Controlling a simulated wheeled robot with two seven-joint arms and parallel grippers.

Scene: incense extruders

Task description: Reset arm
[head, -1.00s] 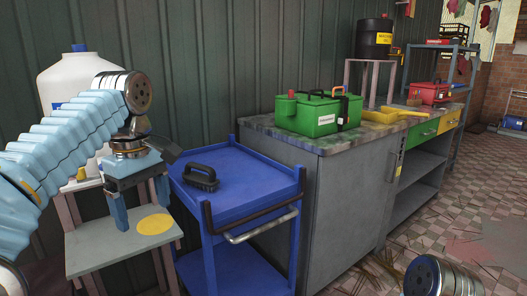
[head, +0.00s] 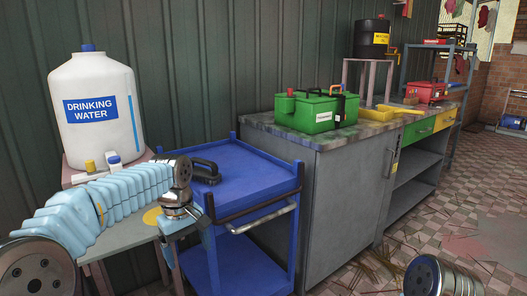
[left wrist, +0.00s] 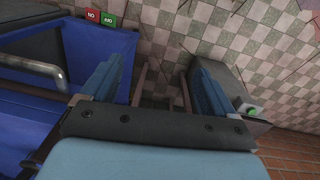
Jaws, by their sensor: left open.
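My left gripper (head: 188,252) points down in front of the blue trolley (head: 245,172), near the right edge of the small stand that bears the water container. Its two blue fingers are spread with nothing between them. In the left wrist view the open fingers (left wrist: 157,88) hang above a checkered floor, with blue trolley surfaces at the left. My right gripper does not show in any view.
A drinking water container (head: 92,110) stands at the left. A green toolbox (head: 312,112) and yellow tool (head: 375,113) sit on the grey cabinet (head: 335,205). Open floor (head: 465,220) lies to the right.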

